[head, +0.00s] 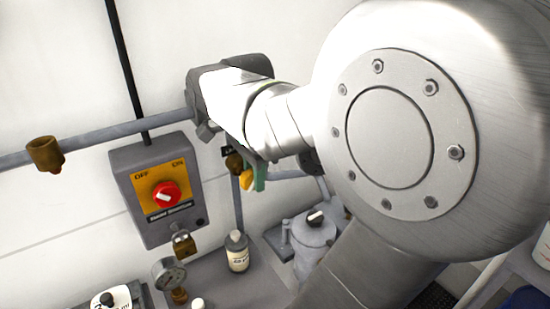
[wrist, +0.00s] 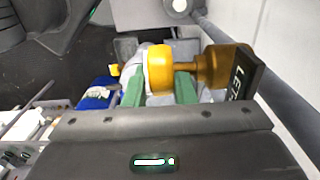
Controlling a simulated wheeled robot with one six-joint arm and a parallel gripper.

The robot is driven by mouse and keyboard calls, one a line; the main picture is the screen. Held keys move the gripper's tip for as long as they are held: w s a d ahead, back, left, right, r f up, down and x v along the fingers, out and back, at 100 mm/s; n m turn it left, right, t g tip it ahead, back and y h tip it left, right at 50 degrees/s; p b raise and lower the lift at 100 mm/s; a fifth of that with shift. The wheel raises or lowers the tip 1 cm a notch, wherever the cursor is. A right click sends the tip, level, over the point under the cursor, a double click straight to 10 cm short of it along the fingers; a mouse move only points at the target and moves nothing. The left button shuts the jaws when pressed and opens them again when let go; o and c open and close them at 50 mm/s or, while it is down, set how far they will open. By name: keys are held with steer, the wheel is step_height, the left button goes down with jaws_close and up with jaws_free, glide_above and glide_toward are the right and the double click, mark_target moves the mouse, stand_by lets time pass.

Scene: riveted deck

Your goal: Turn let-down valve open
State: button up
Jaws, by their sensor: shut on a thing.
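The let-down valve shows in the wrist view as a brass body (wrist: 225,66) with a round yellow handle (wrist: 159,68) on its left side. A dark label plate (wrist: 243,82) beside the body begins with "LE"; the rest is cut off or unclear. My gripper (wrist: 160,84) has a green finger on each side of the yellow handle and is shut on it. In the head view my gripper (head: 256,175) is seen from behind. Only a bit of the yellow handle (head: 245,179) and the brass body (head: 234,163) show there; my arm hides much around them.
A grey switch box (head: 124,160) with a red knob (head: 166,194) is on the wall at left. Below are a padlock (head: 183,244), a gauge (head: 169,273), a bottle (head: 237,252) and a grey pot (head: 308,240). A pipe (head: 100,138) crosses behind my wrist.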

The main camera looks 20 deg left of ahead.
steer(key=t+h+b, duration=0.2)
steer(key=t, duration=0.1)
steer(key=shift+s+a+f+h+b, duration=0.1)
steer(key=shift+s+a+h+b, duration=0.1)
steer(key=shift+h+b, duration=0.15)
steer(key=shift+t+h+b, duration=0.75)
steer(key=shift+t+b, duration=0.2)
steer(key=shift+t, duration=0.05)
steer(key=shift+r, duration=0.2)
steer(key=shift+t+b, duration=0.3)
steer(key=o, duration=1)
steer(key=shift+s+r, duration=0.1)
